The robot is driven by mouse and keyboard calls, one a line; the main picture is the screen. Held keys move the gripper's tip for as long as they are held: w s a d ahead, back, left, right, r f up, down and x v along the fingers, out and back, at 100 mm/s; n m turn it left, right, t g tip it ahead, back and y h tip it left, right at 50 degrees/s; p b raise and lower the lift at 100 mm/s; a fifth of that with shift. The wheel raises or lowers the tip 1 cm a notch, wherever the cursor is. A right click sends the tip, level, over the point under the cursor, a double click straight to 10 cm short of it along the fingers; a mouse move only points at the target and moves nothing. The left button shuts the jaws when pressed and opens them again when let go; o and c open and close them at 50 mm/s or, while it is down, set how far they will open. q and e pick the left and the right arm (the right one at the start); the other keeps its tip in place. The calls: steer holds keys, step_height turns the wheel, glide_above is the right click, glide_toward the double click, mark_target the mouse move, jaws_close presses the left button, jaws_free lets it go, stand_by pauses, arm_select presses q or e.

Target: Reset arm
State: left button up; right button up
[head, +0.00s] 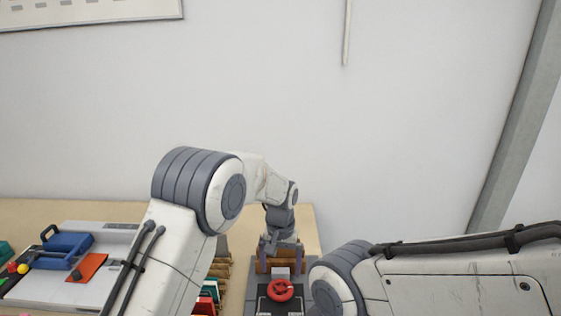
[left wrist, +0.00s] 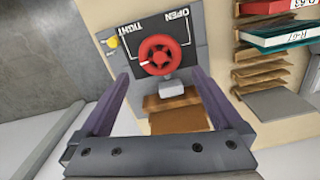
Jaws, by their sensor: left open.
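My left gripper (head: 280,262) is at the end of my left arm, which reaches from the lower left over the table and bends down. In the left wrist view its two purple-grey fingers (left wrist: 156,80) stand wide apart with nothing between them. A red handwheel (head: 280,290) sits on a dark panel just nearer than the gripper in the head view. In the left wrist view the red handwheel (left wrist: 162,55) lies beyond the fingertips, apart from them. The panel there reads "TIGHT" and "OPEN". My right arm shows at the lower right; its gripper is out of view.
A blue tool (head: 66,248) and an orange piece (head: 87,267) lie on a grey board at the left of the wooden table (head: 110,210). A wooden slotted rack (left wrist: 262,62) holding red and teal items stands beside the panel. A plain wall is behind.

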mark_target(281, 286)
arm_select(q)
step_height(281, 286, down, 6)
steer(key=shift+f+p, duration=0.25)
steer(key=shift+p, duration=0.6)
steer(key=shift+f, duration=0.15)
steer(key=shift+n, duration=0.8)
